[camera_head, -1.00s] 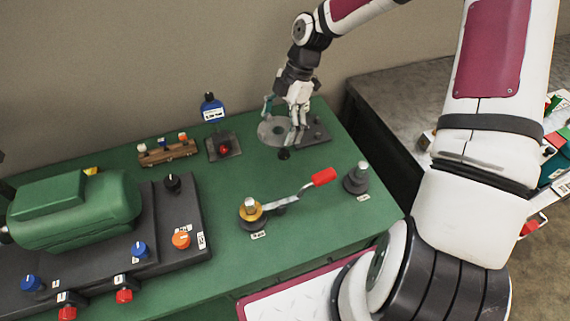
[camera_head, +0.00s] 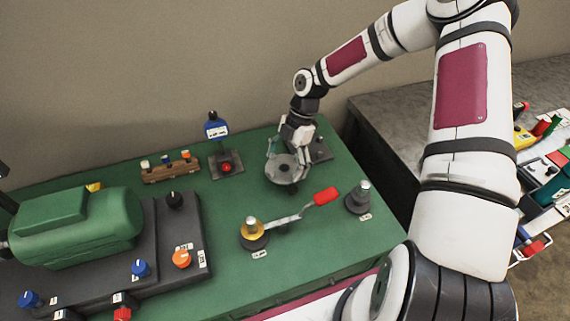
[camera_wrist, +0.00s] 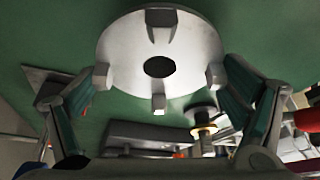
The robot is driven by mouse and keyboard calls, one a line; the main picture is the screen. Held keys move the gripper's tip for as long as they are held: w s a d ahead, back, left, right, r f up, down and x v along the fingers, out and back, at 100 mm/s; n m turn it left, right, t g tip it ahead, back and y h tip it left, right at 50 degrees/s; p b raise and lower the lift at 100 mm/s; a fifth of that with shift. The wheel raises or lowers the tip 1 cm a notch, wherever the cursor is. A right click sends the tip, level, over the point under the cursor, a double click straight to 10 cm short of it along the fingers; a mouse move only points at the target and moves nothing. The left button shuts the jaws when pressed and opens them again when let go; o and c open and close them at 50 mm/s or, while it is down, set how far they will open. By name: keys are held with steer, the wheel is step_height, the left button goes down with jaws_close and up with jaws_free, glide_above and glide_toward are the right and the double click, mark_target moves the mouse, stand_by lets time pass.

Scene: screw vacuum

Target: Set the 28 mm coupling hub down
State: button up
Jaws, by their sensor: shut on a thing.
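The coupling hub (camera_head: 282,170) is a grey disc with a dark centre hole and several block-shaped lugs. My gripper (camera_head: 290,160) is shut on it near the back of the green bench. In the wrist view the hub's face (camera_wrist: 160,35) fills the upper middle, between the two fingers of my gripper (camera_wrist: 160,88). A small dark part shows under the hub's front edge; I cannot tell whether it belongs to the hub. I cannot tell whether the hub touches the bench. No size marking on it is readable.
A dark plate (camera_head: 320,150) lies just right of my gripper. In front are a brass-collared post (camera_head: 253,236), a red-handled lever (camera_head: 326,196) and a grey stepped post (camera_head: 359,200). A green motor (camera_head: 80,225) fills the bench's left.

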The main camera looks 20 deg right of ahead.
steer(key=shift+f, duration=0.25)
steer(key=o, duration=1.5)
steer(key=shift+f, duration=0.1)
steer(key=shift+c, duration=0.2)
